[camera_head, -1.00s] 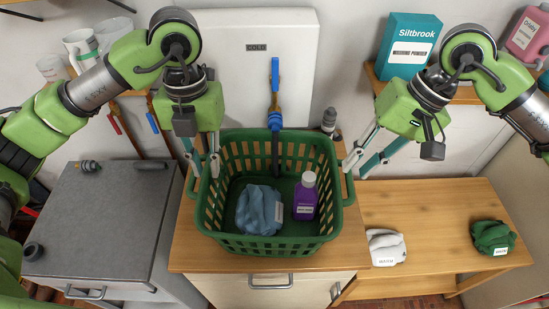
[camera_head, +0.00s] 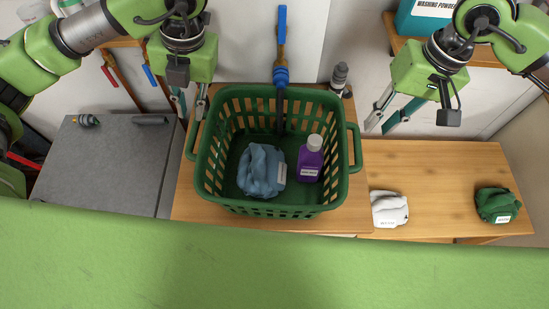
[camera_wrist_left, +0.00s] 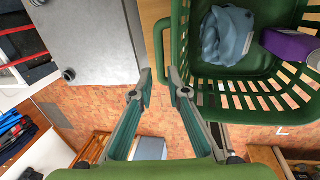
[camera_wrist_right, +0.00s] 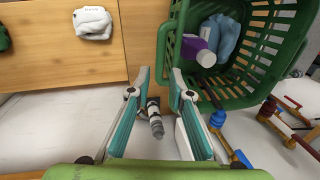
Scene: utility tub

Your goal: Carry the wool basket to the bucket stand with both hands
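The green basket (camera_head: 277,212) stands upright on a wood-topped cabinet (camera_head: 190,204). It holds a folded blue cloth (camera_head: 258,170) and a purple bottle (camera_head: 310,162) with a white cap. My left gripper (camera_head: 189,103) is open and empty near the left handle (camera_wrist_left: 159,58). My right gripper (camera_head: 382,120) is open and empty near the right handle (camera_wrist_right: 162,52). Both show fingers apart in the wrist views, with a handle lying near the tips and not gripped. I cannot tell which surface is the bucket stand.
A low wooden bench (camera_head: 440,170) at right carries a white cloth (camera_head: 388,209) and a green cloth (camera_head: 496,204), with bare wood between them. A grey cabinet (camera_head: 100,165) stands at left. A tap with a blue fitting (camera_head: 281,75) hangs over the basket's back.

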